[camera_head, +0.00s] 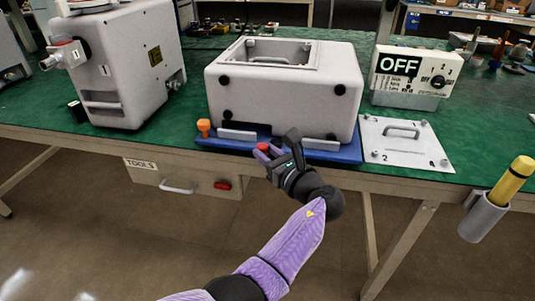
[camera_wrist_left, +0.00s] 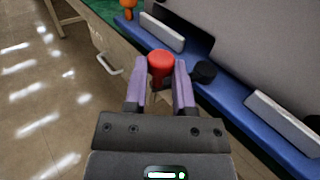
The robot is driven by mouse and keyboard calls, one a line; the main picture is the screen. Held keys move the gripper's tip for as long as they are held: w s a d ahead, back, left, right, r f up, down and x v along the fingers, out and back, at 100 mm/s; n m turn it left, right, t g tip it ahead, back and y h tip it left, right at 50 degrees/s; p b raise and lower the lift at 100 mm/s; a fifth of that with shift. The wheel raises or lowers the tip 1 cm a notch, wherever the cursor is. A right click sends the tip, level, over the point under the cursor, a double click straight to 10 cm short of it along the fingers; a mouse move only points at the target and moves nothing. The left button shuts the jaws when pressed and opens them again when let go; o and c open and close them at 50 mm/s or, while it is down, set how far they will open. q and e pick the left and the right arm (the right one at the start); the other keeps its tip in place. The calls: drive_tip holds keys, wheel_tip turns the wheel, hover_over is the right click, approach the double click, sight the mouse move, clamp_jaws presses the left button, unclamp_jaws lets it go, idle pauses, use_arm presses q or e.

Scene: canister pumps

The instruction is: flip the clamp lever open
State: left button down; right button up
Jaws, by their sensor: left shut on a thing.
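The clamp lever's red end (camera_head: 263,147) shows at the front edge of the blue base plate (camera_head: 345,154), under the grey pump housing (camera_head: 290,98). My left gripper (camera_head: 268,153) reaches it from the front. In the left wrist view, the red end (camera_wrist_left: 160,64) stands between the two purple fingers (camera_wrist_left: 160,85), which are shut on it. The rest of the lever is hidden by the fingers. My right gripper is not in view.
An orange knob (camera_head: 204,126) stands at the plate's left front corner. A grey canister unit (camera_head: 120,65) stands at left. A white cover plate (camera_head: 405,142) and an OFF switch box (camera_head: 415,75) are at right. A tools drawer (camera_head: 180,178) sits below the table edge.

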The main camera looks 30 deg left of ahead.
use_arm(q)
drive_tip(key=shift+c, duration=2.4)
unclamp_jaws()
drive_tip(key=shift+o, duration=0.2)
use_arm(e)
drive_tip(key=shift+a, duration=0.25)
use_arm(q)
drive_tip(key=p+v, duration=0.2)
drive_tip(key=v, duration=0.8)
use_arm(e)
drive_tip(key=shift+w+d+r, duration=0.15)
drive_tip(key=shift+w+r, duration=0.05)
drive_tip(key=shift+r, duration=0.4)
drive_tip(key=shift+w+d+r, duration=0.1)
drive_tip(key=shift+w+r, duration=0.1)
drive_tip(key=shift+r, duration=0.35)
use_arm(q)
drive_tip(key=shift+f, duration=0.1)
